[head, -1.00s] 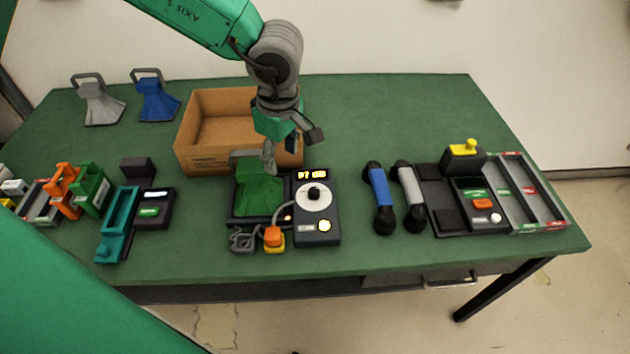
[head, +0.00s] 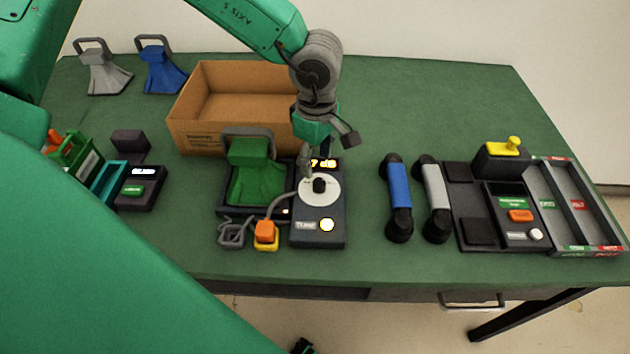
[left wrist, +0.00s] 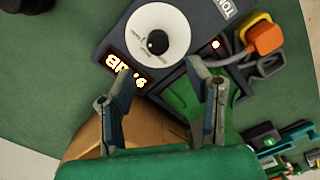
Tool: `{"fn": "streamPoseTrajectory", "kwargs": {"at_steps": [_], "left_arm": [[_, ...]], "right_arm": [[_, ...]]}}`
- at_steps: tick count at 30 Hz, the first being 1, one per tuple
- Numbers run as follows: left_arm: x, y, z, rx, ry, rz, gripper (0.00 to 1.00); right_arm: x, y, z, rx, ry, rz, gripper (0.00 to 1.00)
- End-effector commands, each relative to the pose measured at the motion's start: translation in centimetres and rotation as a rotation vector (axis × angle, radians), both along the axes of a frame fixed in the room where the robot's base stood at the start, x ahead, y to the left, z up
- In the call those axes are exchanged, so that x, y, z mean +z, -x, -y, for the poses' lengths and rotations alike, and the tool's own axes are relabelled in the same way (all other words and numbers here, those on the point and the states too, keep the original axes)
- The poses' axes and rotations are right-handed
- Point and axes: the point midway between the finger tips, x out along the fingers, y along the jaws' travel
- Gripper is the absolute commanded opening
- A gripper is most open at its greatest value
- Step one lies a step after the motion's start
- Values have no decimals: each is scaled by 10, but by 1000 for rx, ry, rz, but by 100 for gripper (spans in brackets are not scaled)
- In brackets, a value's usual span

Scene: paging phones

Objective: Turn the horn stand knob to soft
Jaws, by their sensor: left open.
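The horn stand is a dark box (head: 337,230) with a white dial, a black knob (head: 319,185), an orange-lit display and a glowing button. A green horn (head: 251,170) rests on the cradle at its left. My left gripper (head: 316,160) is open and empty, pointing down above the far part of the box, just behind the knob. In the left wrist view the knob (left wrist: 157,42) lies beyond the two spread fingers (left wrist: 160,98), apart from them. The dial's small lettering is too small to read. My gripper partly covers the display in the head view. My right gripper is not in view.
A cardboard box (head: 187,138) stands behind the green horn. A cabled orange-and-yellow piece (head: 265,234) lies in front. Blue (head: 398,197) and grey (head: 435,200) handsets and a console (head: 519,226) are at right. Blue and grey horns stand at the back left.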

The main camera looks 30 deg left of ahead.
Motion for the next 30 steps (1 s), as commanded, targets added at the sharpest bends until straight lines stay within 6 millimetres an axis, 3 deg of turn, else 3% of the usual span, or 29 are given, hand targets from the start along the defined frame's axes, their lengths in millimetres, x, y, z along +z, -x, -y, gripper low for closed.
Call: {"fn": "streamPoseTrajectory", "kwargs": {"at_steps": [3, 9, 15, 23, 25, 27, 30], "left_arm": [[-27, 0, 2, -3, -3, -2, 45], [-60, 1, -4, -1, 4, 0, 45], [-73, 0, -8, -1, 9, 1, 45], [-73, 0, -3, -2, 3, 2, 45], [-72, 0, -1, -2, 1, 2, 28], [-71, 0, 1, -2, 0, 2, 3], [-71, 0, 1, -3, 3, 3, 0]], "right_arm": [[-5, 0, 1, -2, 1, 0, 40], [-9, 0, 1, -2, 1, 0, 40], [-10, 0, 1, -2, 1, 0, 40], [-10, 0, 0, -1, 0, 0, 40], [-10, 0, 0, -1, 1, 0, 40], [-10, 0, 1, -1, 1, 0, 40], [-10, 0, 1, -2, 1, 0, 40]]}}
